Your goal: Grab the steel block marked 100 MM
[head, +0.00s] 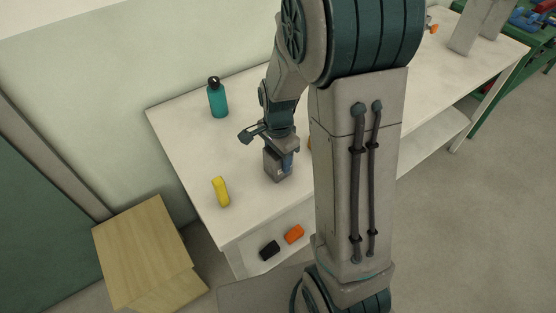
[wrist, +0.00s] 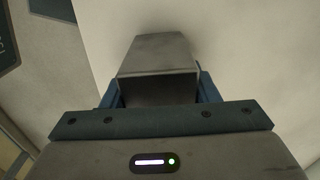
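A grey steel block (head: 277,165) is at the white table, under my wrist in the head view. In the wrist view the block (wrist: 157,54) sits between my blue fingers, its sides against both of them. My gripper (wrist: 160,90) appears shut on it from above. In the head view my gripper (head: 284,158) is partly hidden by its own body, with one blue finger showing at the block's right side. No 100 MM marking is readable on the faces that show. I cannot tell whether the block's base touches the tabletop.
On the white table (head: 180,140) stand a teal bottle (head: 217,98) at the back and a yellow object (head: 220,191) near the left end. Black (head: 269,250) and orange (head: 294,234) pieces lie lower down. A wooden box (head: 150,250) stands at left. My arm hides the table's middle.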

